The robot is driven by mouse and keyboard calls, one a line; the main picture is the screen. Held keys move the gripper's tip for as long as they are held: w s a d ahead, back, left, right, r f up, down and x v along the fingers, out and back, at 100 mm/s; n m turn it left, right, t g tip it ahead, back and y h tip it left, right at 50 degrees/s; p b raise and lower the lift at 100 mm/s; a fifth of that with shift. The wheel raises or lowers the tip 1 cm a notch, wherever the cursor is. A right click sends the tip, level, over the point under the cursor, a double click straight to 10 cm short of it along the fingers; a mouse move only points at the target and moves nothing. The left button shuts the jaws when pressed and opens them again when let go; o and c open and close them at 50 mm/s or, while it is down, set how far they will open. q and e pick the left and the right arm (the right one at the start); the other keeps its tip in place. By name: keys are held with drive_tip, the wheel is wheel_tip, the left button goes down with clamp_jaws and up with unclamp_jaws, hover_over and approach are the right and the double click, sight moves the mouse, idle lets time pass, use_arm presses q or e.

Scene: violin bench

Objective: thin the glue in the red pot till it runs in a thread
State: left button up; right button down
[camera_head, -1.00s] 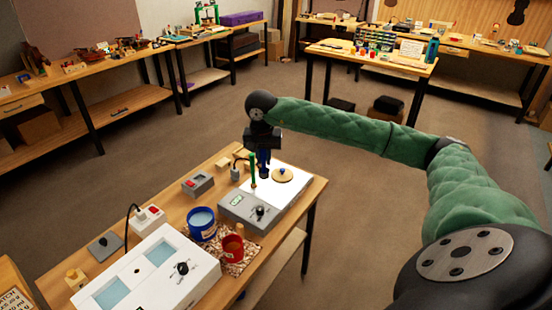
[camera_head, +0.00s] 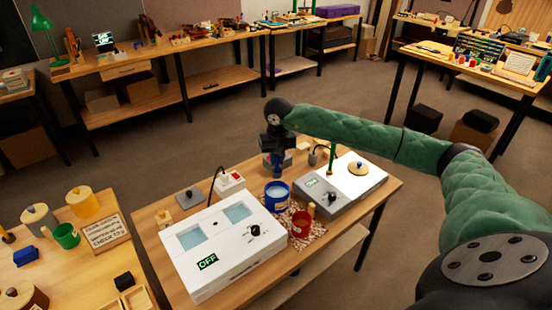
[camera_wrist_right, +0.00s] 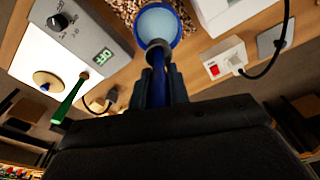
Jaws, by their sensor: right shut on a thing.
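The red pot (camera_head: 301,224) stands on a speckled mat at the right front of the bench; a light wooden handle shows at its rim. The blue pot (camera_head: 277,194), with pale blue liquid, stands just behind and left of it. My right gripper (camera_head: 276,152) is above the bench behind the blue pot. In the right wrist view its fingers (camera_wrist_right: 159,82) are shut on the blue handle of a tool (camera_wrist_right: 158,92). The tool's grey round end overlaps the near rim of the blue pot (camera_wrist_right: 160,24); I cannot tell if it touches. My left gripper is out of view.
A white bath unit reading OFF (camera_head: 222,243) fills the front left. A red-switch box (camera_head: 229,181) stands behind it.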

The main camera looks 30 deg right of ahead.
sight(277, 171)
drive_tip(key=shift+s+a+f, duration=0.1)
drive_tip(key=shift+a+f, duration=0.05)
drive_tip(key=shift+f, duration=0.6)
wheel_tip(277, 171, down, 4)
drive_tip(key=shift+f+b, duration=0.1)
drive_tip(key=shift+b, duration=0.35)
drive_tip(key=shift+f+b, duration=0.85)
drive_tip(key=shift+b, duration=0.1)
drive_tip(key=shift+f+b, duration=1.95)
drive_tip(key=shift+f, duration=0.2)
drive_tip(key=shift+f+b, duration=0.35)
drive_tip(key=shift+f, duration=0.25)
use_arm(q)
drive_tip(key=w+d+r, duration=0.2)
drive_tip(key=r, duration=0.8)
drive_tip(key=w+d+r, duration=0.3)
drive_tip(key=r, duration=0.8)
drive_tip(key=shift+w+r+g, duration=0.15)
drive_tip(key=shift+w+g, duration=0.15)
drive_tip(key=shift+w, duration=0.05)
